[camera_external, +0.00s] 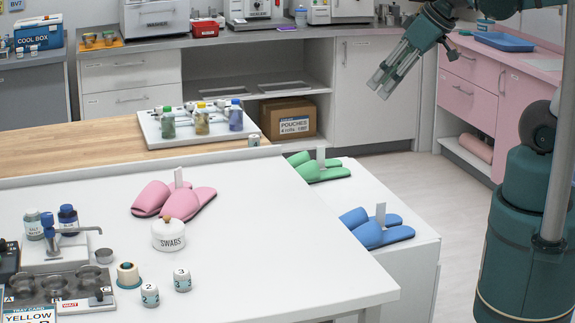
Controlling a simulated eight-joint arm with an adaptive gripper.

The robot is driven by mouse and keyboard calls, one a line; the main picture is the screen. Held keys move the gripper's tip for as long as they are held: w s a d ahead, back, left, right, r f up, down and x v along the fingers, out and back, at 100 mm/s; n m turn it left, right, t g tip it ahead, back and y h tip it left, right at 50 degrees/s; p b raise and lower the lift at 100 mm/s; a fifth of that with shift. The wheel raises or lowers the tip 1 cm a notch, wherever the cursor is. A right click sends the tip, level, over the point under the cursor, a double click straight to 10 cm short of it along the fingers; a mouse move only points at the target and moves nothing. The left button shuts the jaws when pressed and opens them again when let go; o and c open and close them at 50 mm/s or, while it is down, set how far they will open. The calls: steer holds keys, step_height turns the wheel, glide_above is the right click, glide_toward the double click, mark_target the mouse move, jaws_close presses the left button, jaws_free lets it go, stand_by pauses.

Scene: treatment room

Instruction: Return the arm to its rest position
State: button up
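My gripper (379,88) hangs in the air at the upper right, its grey fingers pointing down and to the left. It is in front of the white cabinet doors and well apart from the things on the tables. I see nothing held between the fingers. Whether they are open or shut is not clear at this angle. My teal arm comes in from the right edge, and its upper part is cut off by the top of the picture.
The white table (290,285) holds pink slippers (184,204), a swabs jar (168,235) and a metal tray (62,290). A lower white surface carries green slippers (318,168) and blue slippers (378,230). Pink cabinets (470,95) stand behind my arm. The floor between is clear.

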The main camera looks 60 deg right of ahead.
steer(key=shift+f, duration=0.1)
stand_by(0.3)
steer(key=shift+f+b, duration=1.85)
steer(key=shift+b, duration=0.1)
